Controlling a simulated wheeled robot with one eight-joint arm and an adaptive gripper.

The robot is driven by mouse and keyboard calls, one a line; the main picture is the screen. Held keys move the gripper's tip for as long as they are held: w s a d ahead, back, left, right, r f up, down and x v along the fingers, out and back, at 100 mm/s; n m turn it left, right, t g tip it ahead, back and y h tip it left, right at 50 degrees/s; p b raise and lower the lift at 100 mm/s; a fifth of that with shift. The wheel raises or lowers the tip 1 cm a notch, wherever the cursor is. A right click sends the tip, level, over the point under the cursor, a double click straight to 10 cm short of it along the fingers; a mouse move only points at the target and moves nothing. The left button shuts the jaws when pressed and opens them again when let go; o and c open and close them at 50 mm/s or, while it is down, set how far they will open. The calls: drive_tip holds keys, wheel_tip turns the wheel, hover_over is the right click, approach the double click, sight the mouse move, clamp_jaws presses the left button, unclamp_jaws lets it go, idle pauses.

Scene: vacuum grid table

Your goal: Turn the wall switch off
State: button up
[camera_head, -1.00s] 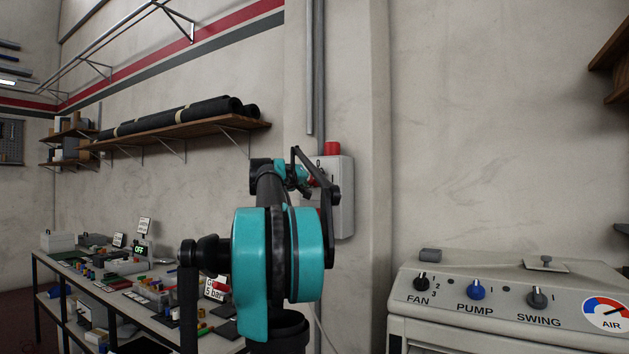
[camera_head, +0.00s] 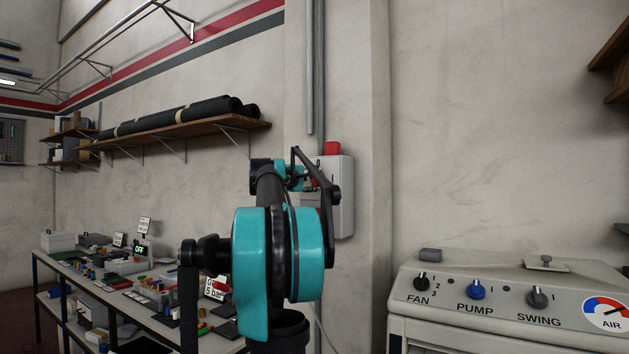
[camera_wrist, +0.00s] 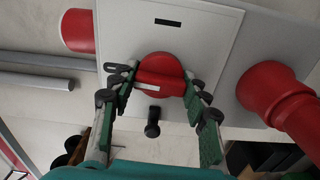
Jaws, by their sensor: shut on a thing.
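The wall switch is a round red knob (camera_wrist: 160,70) with a raised grip bar and a short white mark, on the front of a light grey box (camera_wrist: 205,28). My gripper (camera_wrist: 161,84) has its two green-padded fingers on either side of the knob, shut on its bar. In the head view the grey box (camera_head: 346,200) hangs on the wall column, and my gripper (camera_head: 309,184) is at its front. My arm hides most of the box front and the knob there, so its set position is hard to read.
A red cap (camera_head: 332,148) tops the box below grey conduits (camera_head: 318,70). A cluttered workbench (camera_head: 120,290) stands at left, under a shelf (camera_head: 185,132) with black rolls. A control panel (camera_head: 500,290) with knobs is at right. The wall between is bare.

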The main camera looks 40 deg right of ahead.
drive_tip(key=shift+n, duration=0.5)
drive_tip(key=o, duration=0.9)
drive_tip(key=shift+f, duration=0.1)
drive_tip(key=shift+a, duration=0.1)
drive_tip(key=v, duration=1.2)
drive_tip(key=shift+w, duration=0.1)
